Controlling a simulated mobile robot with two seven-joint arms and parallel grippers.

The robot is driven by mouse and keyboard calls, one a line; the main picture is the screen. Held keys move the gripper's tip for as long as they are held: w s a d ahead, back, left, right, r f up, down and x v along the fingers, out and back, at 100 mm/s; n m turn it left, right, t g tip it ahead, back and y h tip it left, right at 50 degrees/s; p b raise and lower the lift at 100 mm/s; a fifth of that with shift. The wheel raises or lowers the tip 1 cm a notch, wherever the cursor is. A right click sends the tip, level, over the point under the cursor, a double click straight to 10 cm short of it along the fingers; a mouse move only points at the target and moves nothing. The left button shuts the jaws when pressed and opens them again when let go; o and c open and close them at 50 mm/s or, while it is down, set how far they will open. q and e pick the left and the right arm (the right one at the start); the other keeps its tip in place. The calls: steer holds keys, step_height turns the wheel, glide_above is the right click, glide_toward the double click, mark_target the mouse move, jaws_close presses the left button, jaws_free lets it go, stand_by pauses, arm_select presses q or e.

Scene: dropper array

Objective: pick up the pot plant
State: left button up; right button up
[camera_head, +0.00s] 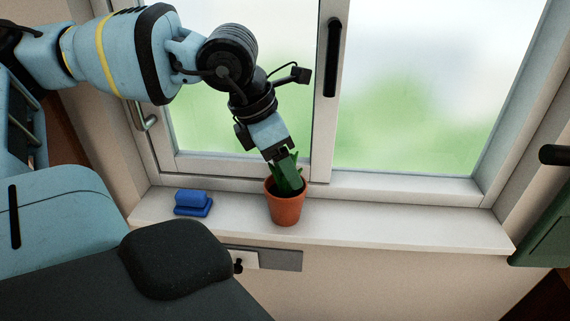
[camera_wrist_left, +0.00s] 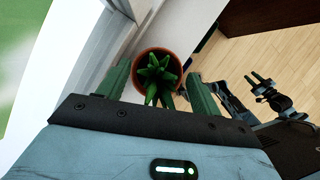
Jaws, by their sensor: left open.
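The pot plant is a green spiky succulent in a terracotta pot (camera_head: 286,209), upright on the white windowsill. My left gripper (camera_head: 281,157) is above it in the head view, pointing down, with its tips by the top leaves. In the left wrist view the fingers of my left gripper (camera_wrist_left: 160,88) are open, one on each side of the plant (camera_wrist_left: 158,78). The pot's rim shows behind the leaves. I cannot tell whether the fingers touch the plant. What looks like my right gripper (camera_wrist_left: 261,80) is small at the right of the wrist view.
A blue object (camera_head: 193,203) sits on the windowsill (camera_head: 400,229) left of the pot. The window frame (camera_head: 322,110) with a black handle (camera_head: 333,58) stands close behind the pot. The sill to the right of the pot is clear.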

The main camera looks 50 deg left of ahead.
arm_select(q)
steer(key=shift+x, duration=1.15)
steer(key=shift+c, duration=0.3)
jaws_close()
